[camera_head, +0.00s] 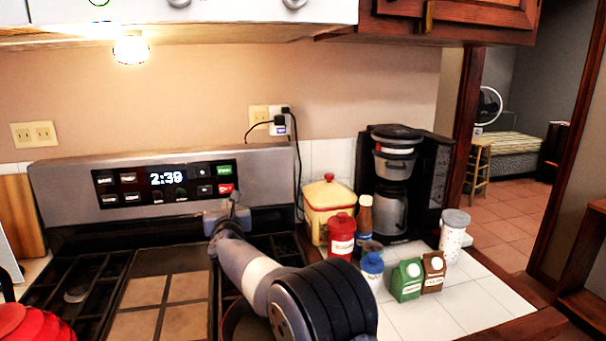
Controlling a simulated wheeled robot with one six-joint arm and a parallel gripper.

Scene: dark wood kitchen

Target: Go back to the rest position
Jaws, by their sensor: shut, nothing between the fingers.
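My arm reaches in from the bottom middle over the stove. My gripper (235,198) is at its far end, small and partly blended with the dark stove back. It is shut and empty, just below the right end of the stove's control panel (165,184). The panel shows a clock reading 2:39 and has a green and a red button near my gripper. I cannot tell whether the fingertips touch the panel.
A coffee maker (398,185), a yellow canister (326,202), a red jar (341,236), a green carton (406,280) and a brown carton (433,271) crowd the counter right of my arm. A red object (35,325) is at bottom left. The counter's front right is clear.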

